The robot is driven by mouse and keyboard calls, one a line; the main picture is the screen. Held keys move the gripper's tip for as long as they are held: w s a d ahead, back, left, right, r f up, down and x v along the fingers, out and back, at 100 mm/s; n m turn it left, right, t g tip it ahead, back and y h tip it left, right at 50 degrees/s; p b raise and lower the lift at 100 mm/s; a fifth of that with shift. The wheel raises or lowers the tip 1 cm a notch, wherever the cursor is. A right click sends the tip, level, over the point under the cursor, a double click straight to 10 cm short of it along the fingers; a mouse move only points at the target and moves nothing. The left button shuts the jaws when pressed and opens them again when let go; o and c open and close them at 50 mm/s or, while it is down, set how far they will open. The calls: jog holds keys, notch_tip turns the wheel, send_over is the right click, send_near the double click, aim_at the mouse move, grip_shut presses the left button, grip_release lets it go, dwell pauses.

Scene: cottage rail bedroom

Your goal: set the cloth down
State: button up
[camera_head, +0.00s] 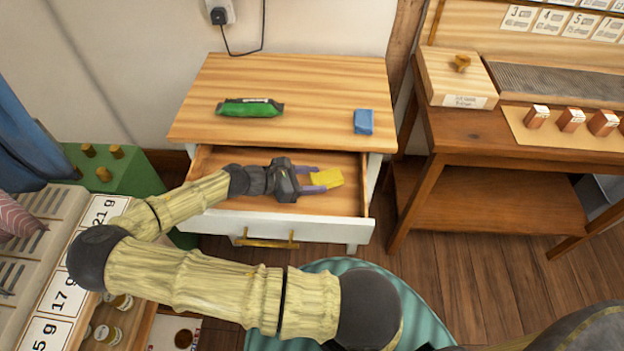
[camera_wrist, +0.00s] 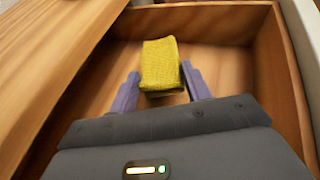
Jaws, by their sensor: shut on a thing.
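The yellow cloth (camera_head: 326,179) is a small folded block. My gripper (camera_head: 318,181) is shut on it, with a purple finger on each side, inside the outline of the open drawer (camera_head: 345,200). In the wrist view the cloth (camera_wrist: 161,62) stands out beyond the fingertips of my gripper (camera_wrist: 160,92), over the bare wooden drawer floor (camera_wrist: 215,65). I cannot tell whether the cloth touches that floor. The drawer looks otherwise empty, though my arm hides part of its left side.
A green packet (camera_head: 250,107) and a blue block (camera_head: 363,121) lie on the cabinet top (camera_head: 310,85) above the drawer. A wooden workbench (camera_head: 450,135) stands to the right. A green box (camera_head: 135,175) with several small brown pieces is at the left.

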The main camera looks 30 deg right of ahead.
jog(key=shift+f, duration=0.6)
jog(key=o, duration=1)
jog(key=shift+c, duration=0.2)
jog(key=shift+r, duration=0.15)
jog(key=shift+r, duration=0.3)
jog(key=p+v, duration=0.2)
jog(key=v, duration=1)
jog(key=shift+r, duration=0.2)
jog(key=shift+w, duration=0.1)
